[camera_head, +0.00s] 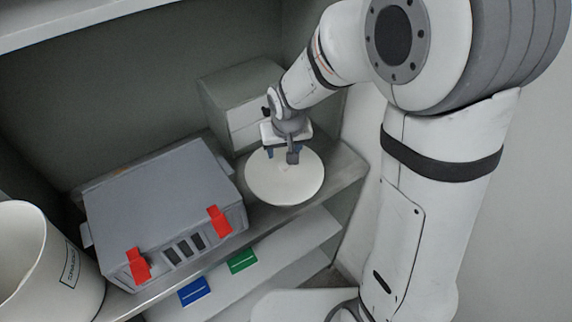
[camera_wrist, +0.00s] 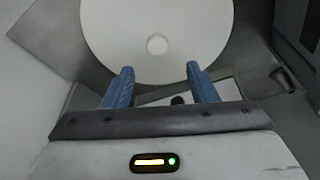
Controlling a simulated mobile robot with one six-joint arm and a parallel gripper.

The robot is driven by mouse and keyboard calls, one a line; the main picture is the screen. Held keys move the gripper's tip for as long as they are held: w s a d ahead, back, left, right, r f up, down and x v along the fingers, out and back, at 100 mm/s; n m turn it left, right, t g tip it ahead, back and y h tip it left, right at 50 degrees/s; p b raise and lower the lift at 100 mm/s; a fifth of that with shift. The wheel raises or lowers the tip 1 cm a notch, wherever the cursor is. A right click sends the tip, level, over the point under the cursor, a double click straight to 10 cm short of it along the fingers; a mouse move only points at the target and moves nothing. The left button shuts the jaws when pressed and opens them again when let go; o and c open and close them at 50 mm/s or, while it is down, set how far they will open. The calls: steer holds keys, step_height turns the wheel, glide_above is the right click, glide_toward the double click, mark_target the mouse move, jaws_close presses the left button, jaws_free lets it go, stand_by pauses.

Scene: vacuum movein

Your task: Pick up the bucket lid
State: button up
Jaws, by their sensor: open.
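The bucket lid (camera_head: 300,188) is a round cream disc lying flat on the grey shelf in the head view. In the wrist view the lid (camera_wrist: 158,20) fills the top middle, with a small round knob (camera_wrist: 157,44) at its centre. My gripper (camera_head: 283,155) is over the back part of the lid. In the wrist view its two blue fingers (camera_wrist: 160,75) are spread apart with nothing between them, and the knob shows just beyond their tips. I cannot tell the exact height of the fingertips above the lid.
A grey case (camera_head: 160,205) with red latches stands left of the lid. A white bucket (camera_head: 30,265) is at the far left. A grey drawer box (camera_head: 240,92) stands behind the lid. Blue (camera_head: 194,291) and green (camera_head: 242,261) labels mark the lower front. A shelf edge runs overhead.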

mark_target(284, 163)
steer(key=shift+p+x, duration=0.5)
steer(key=shift+x, duration=2.9)
steer(key=shift+s+d+f, duration=0.1)
steer(key=shift+s+d, duration=0.1)
steer(key=shift+d, duration=0.05)
steer(key=shift+c, duration=0.2)
steer(key=c, duration=1)
